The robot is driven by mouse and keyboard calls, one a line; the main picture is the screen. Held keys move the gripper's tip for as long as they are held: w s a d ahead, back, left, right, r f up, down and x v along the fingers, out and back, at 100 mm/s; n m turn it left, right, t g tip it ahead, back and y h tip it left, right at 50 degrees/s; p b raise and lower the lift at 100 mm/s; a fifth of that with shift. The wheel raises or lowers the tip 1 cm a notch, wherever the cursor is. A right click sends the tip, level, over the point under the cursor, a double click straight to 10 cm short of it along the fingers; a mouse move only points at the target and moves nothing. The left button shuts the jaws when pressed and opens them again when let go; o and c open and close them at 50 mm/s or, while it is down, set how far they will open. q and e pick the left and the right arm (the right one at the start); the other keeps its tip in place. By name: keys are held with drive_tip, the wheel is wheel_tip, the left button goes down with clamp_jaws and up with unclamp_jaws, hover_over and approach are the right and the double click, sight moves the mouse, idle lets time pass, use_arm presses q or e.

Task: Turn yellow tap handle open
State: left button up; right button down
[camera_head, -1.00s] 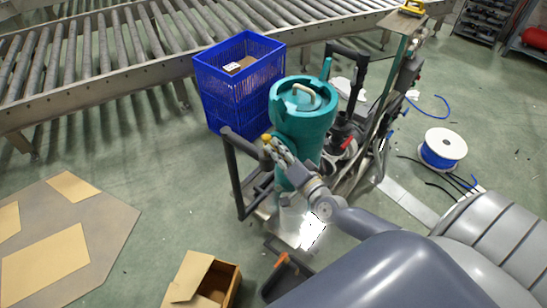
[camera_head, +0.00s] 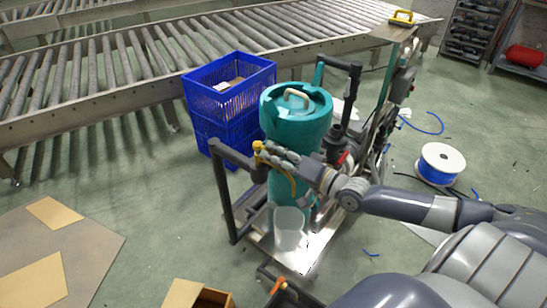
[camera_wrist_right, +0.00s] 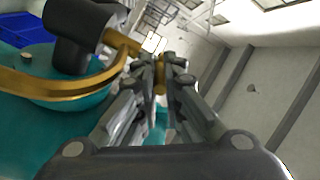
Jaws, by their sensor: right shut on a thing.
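In the right wrist view the fingers (camera_wrist_right: 158,78) close around a yellow piece. A curved yellow bar (camera_wrist_right: 75,88) runs from there to the left, in front of the teal tank and below a dark fitting (camera_wrist_right: 80,35). My left gripper is not in view.
A translucent bucket (camera_head: 289,228) stands on the cart below the tap. Dark pipe railing (camera_head: 223,190) stands left of the tank. Blue crates (camera_head: 230,90) are stacked behind it, before a roller conveyor (camera_head: 110,80). A cable spool (camera_head: 441,163) lies on the right floor.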

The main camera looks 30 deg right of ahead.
idle(0.3)
drive_tip(key=c, duration=1.7)
unclamp_jaws()
drive_tip(key=shift+o, duration=0.2)
drive_tip(key=shift+w, duration=0.1)
drive_tip(key=shift+a, duration=0.1)
drive_tip(key=shift+s+d+f, duration=0.15)
drive_tip(key=shift+s+d, duration=0.1)
drive_tip(key=shift+s, duration=0.3)
drive_tip(key=v, duration=1)
drive_tip(key=shift+s, duration=0.35)
drive_tip(key=shift+d, duration=0.15)
